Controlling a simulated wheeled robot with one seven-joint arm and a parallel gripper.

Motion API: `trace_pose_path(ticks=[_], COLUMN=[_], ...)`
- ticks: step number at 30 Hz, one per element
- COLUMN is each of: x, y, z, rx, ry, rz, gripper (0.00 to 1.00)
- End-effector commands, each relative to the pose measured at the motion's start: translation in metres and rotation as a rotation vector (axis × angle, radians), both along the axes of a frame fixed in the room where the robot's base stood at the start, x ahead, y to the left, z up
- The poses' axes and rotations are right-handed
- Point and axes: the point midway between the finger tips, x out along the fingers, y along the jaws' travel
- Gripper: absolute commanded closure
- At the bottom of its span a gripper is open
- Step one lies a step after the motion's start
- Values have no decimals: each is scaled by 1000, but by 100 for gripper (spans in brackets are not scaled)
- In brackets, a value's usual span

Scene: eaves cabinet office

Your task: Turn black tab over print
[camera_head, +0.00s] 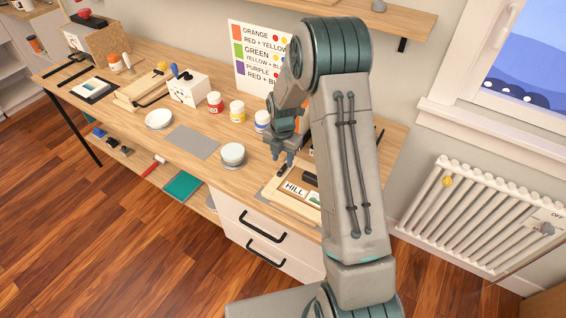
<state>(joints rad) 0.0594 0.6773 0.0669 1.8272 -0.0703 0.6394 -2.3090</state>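A wooden frame or board (281,199) lies at the right front of the desk. On it is a print (295,188) with the word HILL and a green picture, partly hidden behind my arm. A small dark piece (282,170), which looks like the black tab, sits at the frame's back left corner. My gripper (282,157) points down just above this dark piece. Its two fingertips look apart, with nothing seen between them. I cannot tell whether they touch the dark piece. My arm hides the right part of the frame.
Paint jars in red (215,102), yellow (237,112) and blue (262,121) stand left of my gripper. A white bowl (232,154) stands close to the frame. A grey mat (193,142) lies further left. Drawers (262,235) are below the desk.

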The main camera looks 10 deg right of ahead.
Motion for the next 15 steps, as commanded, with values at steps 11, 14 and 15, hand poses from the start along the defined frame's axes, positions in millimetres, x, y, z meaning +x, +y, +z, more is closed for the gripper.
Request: trace_pose_path(ticks=[11,14,15], x=[0,0,0], y=[-1,-1,-1], z=[-39,-41,-41], rx=[0,0,0], ry=[0,0,0], rz=[-1,-1,-1], gripper=[63,63,63])
